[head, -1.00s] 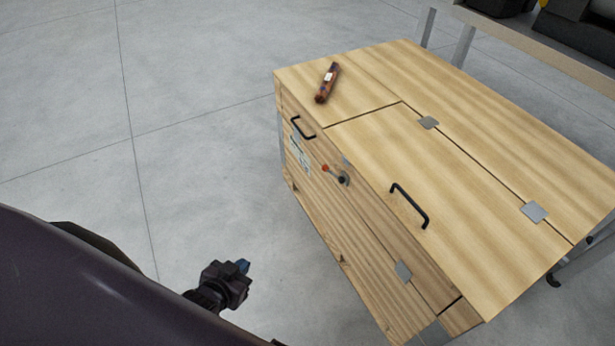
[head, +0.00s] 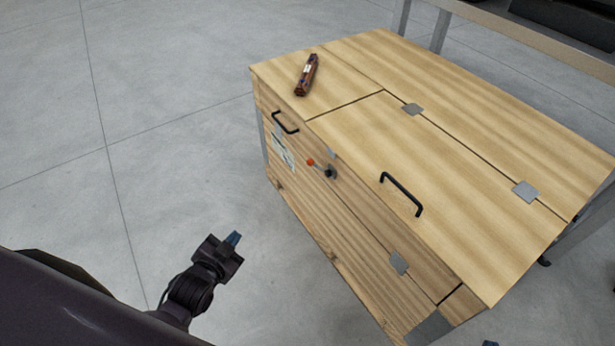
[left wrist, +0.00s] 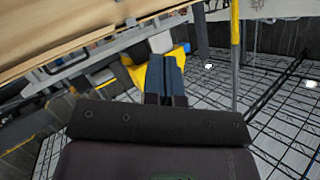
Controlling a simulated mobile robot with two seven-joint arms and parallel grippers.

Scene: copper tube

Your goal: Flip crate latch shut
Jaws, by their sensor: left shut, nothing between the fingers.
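The wooden crate (head: 350,255) stands on the floor at right in the head view, its lid (head: 440,170) lying closed. The latch, a lever with a red knob (head: 311,162) and dark pivot (head: 330,173), is on the crate's front face below the lid edge. The knob points left of the pivot. My left gripper (head: 234,238) is shut and empty, in the air left of the crate and apart from the latch. Its blue fingers (left wrist: 165,78) are together in the left wrist view. A small blue tip, perhaps my right gripper (head: 490,343), shows at the bottom edge.
A brown tube-like object (head: 307,75) lies on the crate's top. Black handles stick out on the lid (head: 402,194) and front (head: 285,123). The floor at left is clear.

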